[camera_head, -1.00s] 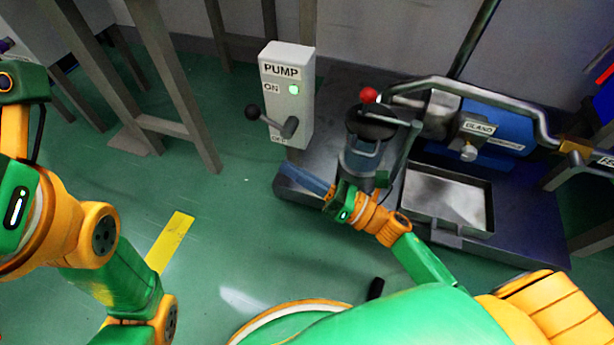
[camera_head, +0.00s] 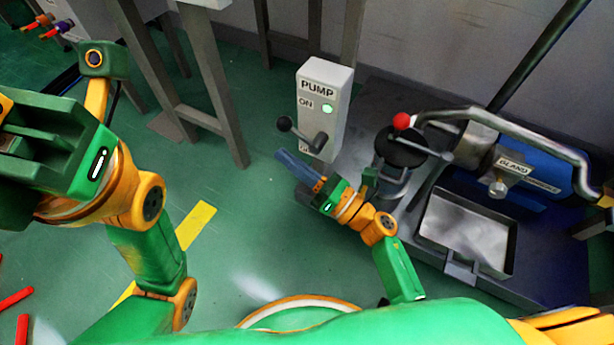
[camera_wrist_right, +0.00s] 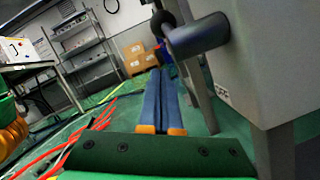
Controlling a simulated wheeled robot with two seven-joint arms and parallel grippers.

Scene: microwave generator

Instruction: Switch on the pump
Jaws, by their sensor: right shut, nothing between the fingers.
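The pump switch box (camera_head: 324,88) is a pale grey box labelled PUMP, with ON at the top and a lit green lamp (camera_head: 327,108). Its lever has a black ball knob (camera_head: 284,124) pointing left, and its pivot is low on the box's face. My right gripper (camera_head: 279,153) is shut and empty, just below the knob. In the right wrist view, the shut blue fingers (camera_wrist_right: 160,72) point toward the dark lever (camera_wrist_right: 195,37), which is above and right of them; I cannot tell whether they touch. My left arm is at the left; its fingers are not visible.
A pump with a red knob (camera_head: 402,121), a bent metal pipe (camera_head: 520,125) and a metal tray (camera_head: 468,232) stand on a dark base to the right. Grey stand legs (camera_head: 215,95) are left of the switch box. Green floor lies between.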

